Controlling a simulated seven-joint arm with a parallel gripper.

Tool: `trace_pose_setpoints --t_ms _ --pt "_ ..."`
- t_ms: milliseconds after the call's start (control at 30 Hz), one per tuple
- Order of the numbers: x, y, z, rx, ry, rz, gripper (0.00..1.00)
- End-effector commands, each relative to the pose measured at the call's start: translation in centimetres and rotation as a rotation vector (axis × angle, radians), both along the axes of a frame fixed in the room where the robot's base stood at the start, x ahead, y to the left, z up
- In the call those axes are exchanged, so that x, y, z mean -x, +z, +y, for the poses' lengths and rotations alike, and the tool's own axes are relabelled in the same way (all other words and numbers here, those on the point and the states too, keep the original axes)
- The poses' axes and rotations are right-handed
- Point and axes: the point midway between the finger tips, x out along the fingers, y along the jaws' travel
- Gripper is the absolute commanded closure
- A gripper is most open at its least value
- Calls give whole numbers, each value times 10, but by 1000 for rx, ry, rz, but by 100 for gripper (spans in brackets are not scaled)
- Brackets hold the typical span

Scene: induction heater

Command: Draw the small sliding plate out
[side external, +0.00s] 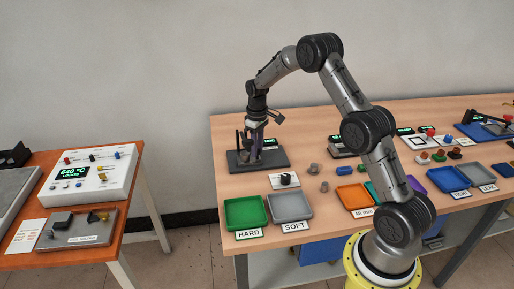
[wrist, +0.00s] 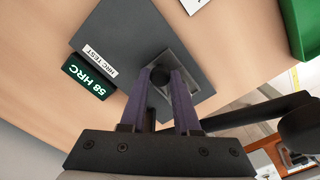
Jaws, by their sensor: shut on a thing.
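My gripper (wrist: 172,78) points down over the dark grey base (wrist: 105,25) of the HRC tester. Its purple fingers are closed on a dark round piece (wrist: 159,76), which sits over a small grey square plate (wrist: 187,70) on that base. I cannot tell whether this plate is the sliding one. In the side external view my gripper (side external: 254,152) is at the tester base (side external: 279,160), at the left end of the wooden table. The fingertips and arm hide part of the tester there.
A green HARD tray (side external: 245,213) and a grey SOFT tray (side external: 290,206) stand in front of the tester. The 58 HRC display (wrist: 88,70) is beside the base. An orange table (side external: 45,160) at left holds a white 640 °C control box (side external: 112,165). A floor gap separates the tables.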

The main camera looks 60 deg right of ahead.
Motion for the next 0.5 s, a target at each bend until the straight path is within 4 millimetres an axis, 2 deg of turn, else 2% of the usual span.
trace_pose_setpoints --t_ms 133,400,500 --pt "16 2 -17 1 -5 -2 100" --pt "61 2 -63 2 -5 -3 100" --pt "70 2 -71 2 -2 -3 100"
